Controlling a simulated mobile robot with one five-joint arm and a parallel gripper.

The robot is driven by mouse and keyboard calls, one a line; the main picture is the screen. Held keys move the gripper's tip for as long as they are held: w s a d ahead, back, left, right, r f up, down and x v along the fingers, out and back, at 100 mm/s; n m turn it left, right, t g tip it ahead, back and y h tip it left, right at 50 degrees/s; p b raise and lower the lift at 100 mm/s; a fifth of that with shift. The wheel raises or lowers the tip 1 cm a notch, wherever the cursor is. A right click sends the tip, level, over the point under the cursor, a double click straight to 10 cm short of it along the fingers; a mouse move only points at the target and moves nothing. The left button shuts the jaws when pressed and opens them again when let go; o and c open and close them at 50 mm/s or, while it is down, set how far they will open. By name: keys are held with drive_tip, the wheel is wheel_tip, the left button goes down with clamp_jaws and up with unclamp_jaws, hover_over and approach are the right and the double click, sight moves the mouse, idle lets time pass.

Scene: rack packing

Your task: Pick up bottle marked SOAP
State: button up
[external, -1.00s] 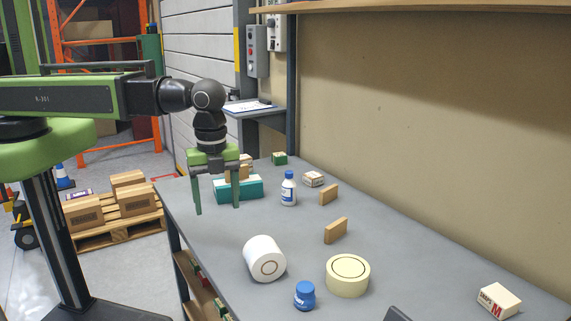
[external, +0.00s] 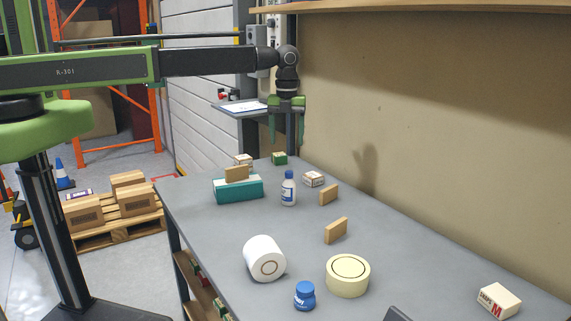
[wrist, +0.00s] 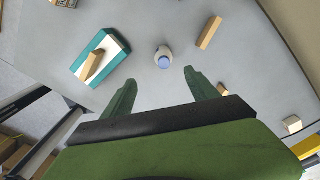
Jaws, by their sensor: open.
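A white bottle with a blue cap (external: 288,190) stands upright on the grey table; its label is too small to read. In the wrist view the bottle (wrist: 163,57) shows from above, just beyond the fingertips and centred between them. My gripper (external: 286,138) is open and empty, well above the table and the bottle. In the wrist view my gripper (wrist: 162,83) has its two green fingers spread with nothing between them.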

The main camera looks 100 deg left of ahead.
sight(289, 172)
wheel_tip(289, 172, down, 11)
drive_tip(key=b, duration=1)
drive_tip(key=shift+f, duration=0.1)
drive_tip(key=f+b, duration=0.3)
drive_tip(key=w+f+b, duration=0.1)
drive_tip(key=f+b, duration=0.1)
drive_tip(key=shift+d+f, duration=0.15)
drive_tip(key=shift+f, duration=0.05)
drive_tip(key=shift+r, duration=0.2)
clamp_jaws()
drive_tip(key=shift+r+p, duration=0.45)
drive_tip(key=shift+r, duration=0.05)
wheel_tip(289, 172, up, 4)
drive_tip(key=p, duration=0.4)
drive_tip(key=s+d+r+p, duration=0.1)
drive_tip(key=d+r+p, duration=0.5)
drive_tip(key=d, duration=0.5)
drive_tip(key=shift+d, duration=0.3)
